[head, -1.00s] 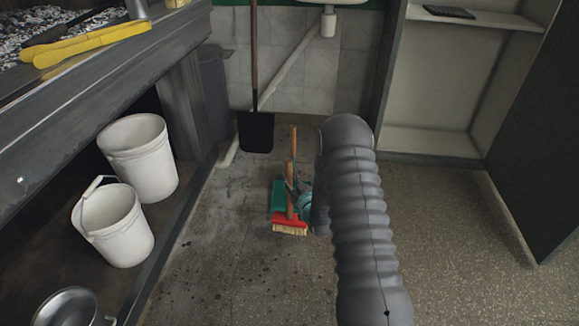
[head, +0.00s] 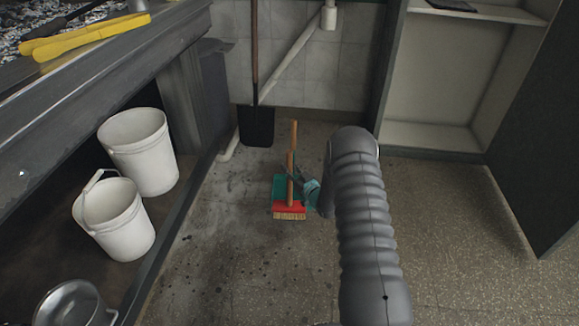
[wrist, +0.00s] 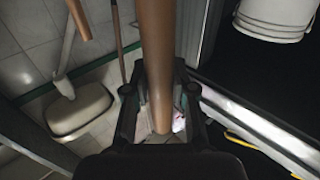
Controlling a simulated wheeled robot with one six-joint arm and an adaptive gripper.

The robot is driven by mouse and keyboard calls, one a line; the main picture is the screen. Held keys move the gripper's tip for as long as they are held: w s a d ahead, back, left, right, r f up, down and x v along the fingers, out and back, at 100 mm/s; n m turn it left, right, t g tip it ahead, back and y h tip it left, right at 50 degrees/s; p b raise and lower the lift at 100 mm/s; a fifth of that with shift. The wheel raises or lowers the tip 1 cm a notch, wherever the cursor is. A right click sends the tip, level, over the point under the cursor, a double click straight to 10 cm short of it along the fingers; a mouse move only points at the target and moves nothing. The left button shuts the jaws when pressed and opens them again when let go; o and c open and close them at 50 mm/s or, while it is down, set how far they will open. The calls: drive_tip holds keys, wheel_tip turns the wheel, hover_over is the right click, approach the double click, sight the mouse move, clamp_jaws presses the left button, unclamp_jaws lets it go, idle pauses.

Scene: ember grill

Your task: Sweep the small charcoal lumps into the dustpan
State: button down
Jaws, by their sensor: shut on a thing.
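A brush (head: 290,208) with a red head, pale bristles and a wooden handle stands nearly upright on or just above the floor. My gripper (head: 300,186) is shut on its handle; the wrist view shows the handle (wrist: 156,50) running between the fingers (wrist: 157,105). A teal dustpan (head: 279,184) lies just behind the brush head, partly hidden by it. Small dark specks (head: 188,238) are scattered on the floor to the left and front; I cannot tell charcoal lumps from stains. Any lumps close to the brush or in the pan are not distinguishable.
Two white buckets (head: 140,150) and a metal pot (head: 75,305) stand under the grill counter (head: 60,115) on the left. A long-handled black shovel (head: 256,126) leans at the back wall. An open cabinet (head: 430,90) stands at the back right. Floor in front of the brush is free.

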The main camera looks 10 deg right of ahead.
drive_tip(key=shift+w+d+f+b, duration=1.35)
drive_tip(key=shift+w+b, duration=2.6)
drive_tip(key=shift+w, duration=2.95)
wheel_tip(320, 180, up, 7)
drive_tip(key=p, duration=0.1)
drive_tip(key=shift+d+f+p, duration=0.15)
drive_tip(key=shift+p, duration=0.15)
drive_tip(key=shift+s, duration=0.1)
